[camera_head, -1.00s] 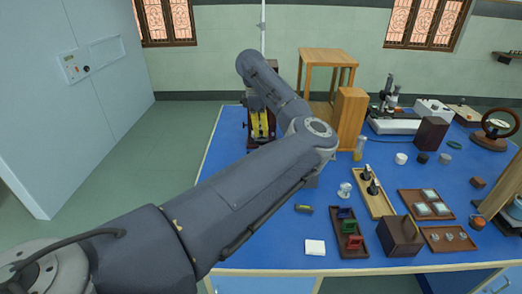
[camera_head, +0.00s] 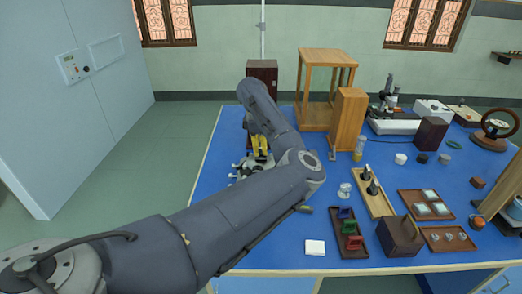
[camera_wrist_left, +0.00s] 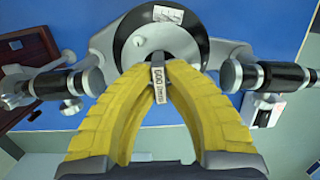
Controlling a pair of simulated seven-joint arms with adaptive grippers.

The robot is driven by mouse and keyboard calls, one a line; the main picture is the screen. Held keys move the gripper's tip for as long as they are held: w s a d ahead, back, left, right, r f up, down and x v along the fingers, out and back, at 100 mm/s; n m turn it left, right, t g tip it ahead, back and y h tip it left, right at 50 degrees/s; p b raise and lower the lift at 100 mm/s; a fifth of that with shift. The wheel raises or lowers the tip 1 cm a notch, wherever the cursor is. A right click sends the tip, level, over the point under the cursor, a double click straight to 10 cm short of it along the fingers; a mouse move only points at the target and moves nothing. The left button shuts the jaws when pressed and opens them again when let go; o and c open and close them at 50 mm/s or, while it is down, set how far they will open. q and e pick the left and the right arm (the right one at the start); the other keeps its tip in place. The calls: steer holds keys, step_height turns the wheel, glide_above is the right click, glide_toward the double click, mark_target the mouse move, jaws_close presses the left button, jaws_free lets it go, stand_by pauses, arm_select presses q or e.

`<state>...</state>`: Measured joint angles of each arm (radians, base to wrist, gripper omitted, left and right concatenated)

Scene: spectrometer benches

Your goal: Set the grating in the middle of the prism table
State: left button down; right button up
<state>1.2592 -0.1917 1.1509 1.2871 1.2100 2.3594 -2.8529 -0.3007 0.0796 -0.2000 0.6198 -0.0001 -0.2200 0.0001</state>
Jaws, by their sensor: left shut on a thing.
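My left gripper (camera_head: 260,147) has yellow fingers and points down over the spectrometer (camera_head: 242,168), which my arm partly hides. In the left wrist view the fingertips (camera_wrist_left: 158,76) are shut on the grating (camera_wrist_left: 158,84), a small upright piece with a printed label that seems to start with 600. Beyond it is the prism table (camera_wrist_left: 155,42), a pale round disc inside a black ring. The grating overlaps the disc's near edge in this view; I cannot tell if it touches the disc. My right gripper is not in view.
Spectrometer tubes stand left (camera_wrist_left: 55,84) and right (camera_wrist_left: 265,76) of the fingers. A dark box (camera_head: 262,70) stands behind, a tall wooden box (camera_head: 348,118) to the right.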

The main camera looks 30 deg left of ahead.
arm_select(q)
steer(key=shift+f, duration=0.1)
steer(key=c, duration=1.5)
jaws_free()
steer(key=r, duration=0.8)
steer(key=a+r, duration=0.1)
steer(key=r, duration=0.3)
steer(key=shift+s+a+r, duration=0.1)
steer(key=shift+s, duration=0.3)
